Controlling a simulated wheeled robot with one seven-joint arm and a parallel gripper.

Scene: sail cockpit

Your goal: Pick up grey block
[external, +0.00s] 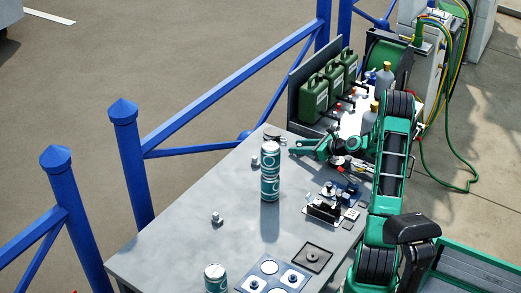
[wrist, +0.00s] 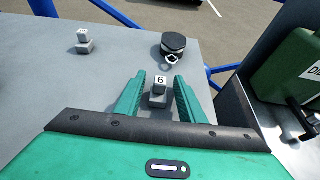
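A small grey block (wrist: 158,98) with a paler top face marked 6 sits on the grey table in the wrist view. It lies between the two green fingers of my gripper (wrist: 160,76), with a gap on each side. The fingers are open and do not appear to touch it. In the external view my gripper (external: 295,147) is low over the table's far end, pointing left; the block between its fingers is too small to make out there. A similar block (wrist: 84,41) stands farther off at the upper left of the wrist view.
A black round item with a metal ring (wrist: 173,46) lies beyond the fingertips. Stacked teal-and-white cans (external: 270,172) stand on the grey table (external: 188,246), near another small block (external: 217,218). Green canisters (external: 313,97) stand against a panel behind my gripper. Blue railing borders the table.

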